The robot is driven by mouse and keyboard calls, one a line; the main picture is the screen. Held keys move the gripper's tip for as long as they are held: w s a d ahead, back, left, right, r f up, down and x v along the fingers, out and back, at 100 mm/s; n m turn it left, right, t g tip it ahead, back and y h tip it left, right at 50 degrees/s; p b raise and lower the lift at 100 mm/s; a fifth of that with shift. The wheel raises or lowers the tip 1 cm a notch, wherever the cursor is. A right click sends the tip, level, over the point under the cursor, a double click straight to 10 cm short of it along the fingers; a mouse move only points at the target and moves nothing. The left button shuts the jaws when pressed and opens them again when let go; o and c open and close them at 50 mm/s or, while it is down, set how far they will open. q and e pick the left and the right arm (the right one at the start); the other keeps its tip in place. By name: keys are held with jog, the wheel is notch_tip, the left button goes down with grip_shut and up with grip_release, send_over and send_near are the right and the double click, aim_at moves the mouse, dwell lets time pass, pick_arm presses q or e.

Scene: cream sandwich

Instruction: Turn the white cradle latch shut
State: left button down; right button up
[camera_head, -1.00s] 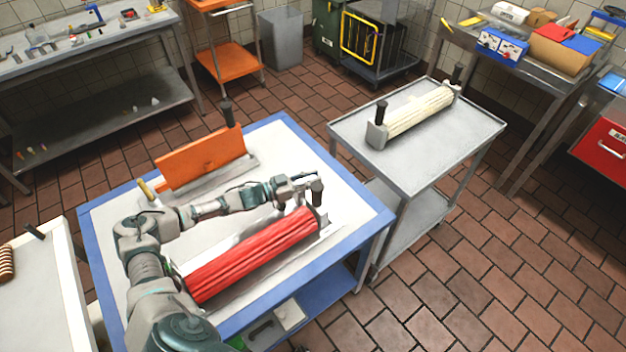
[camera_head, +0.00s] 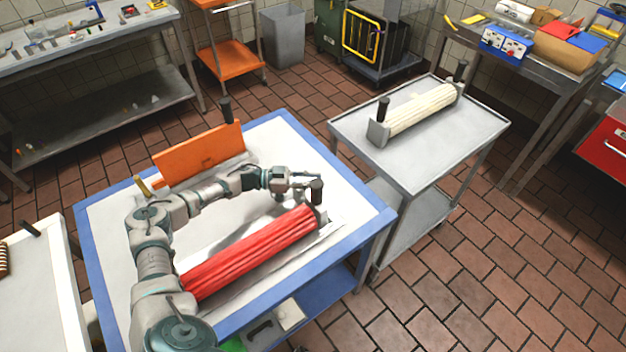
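A cream-white ribbed roll (camera_head: 422,112) lies in a grey cradle on the grey cart, with an upright black handle (camera_head: 383,108) at its near end and another (camera_head: 460,70) at its far end. I cannot tell which part is its latch or how it is turned. A red ribbed roll (camera_head: 250,252) lies on the blue-edged table, with a dark upright handle (camera_head: 316,191) at its right end. My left gripper (camera_head: 312,181) is at this dark handle, above the red roll's end. Its fingers are too small to tell whether they grip it. My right gripper is not in view.
An orange panel (camera_head: 198,155) stands behind the red roll on the blue-edged table (camera_head: 355,180). The grey cart (camera_head: 435,165) stands to the right, across a narrow gap. Tiled floor (camera_head: 480,270) is clear at the lower right.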

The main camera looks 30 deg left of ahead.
pick_arm(q)
jog(key=shift+f, duration=0.15)
jog(key=c, duration=1.2)
grip_release()
jog(key=shift+a, duration=0.1)
jog(key=shift+o, duration=0.8)
jog(key=shift+a, duration=0.1)
jog(key=shift+s+a, duration=0.1)
jog(key=shift+s+a, duration=0.15)
jog(key=shift+a, duration=0.15)
jog(key=v, duration=1.1)
jog(key=shift+a+f, duration=0.1)
jog(key=shift+a, duration=0.05)
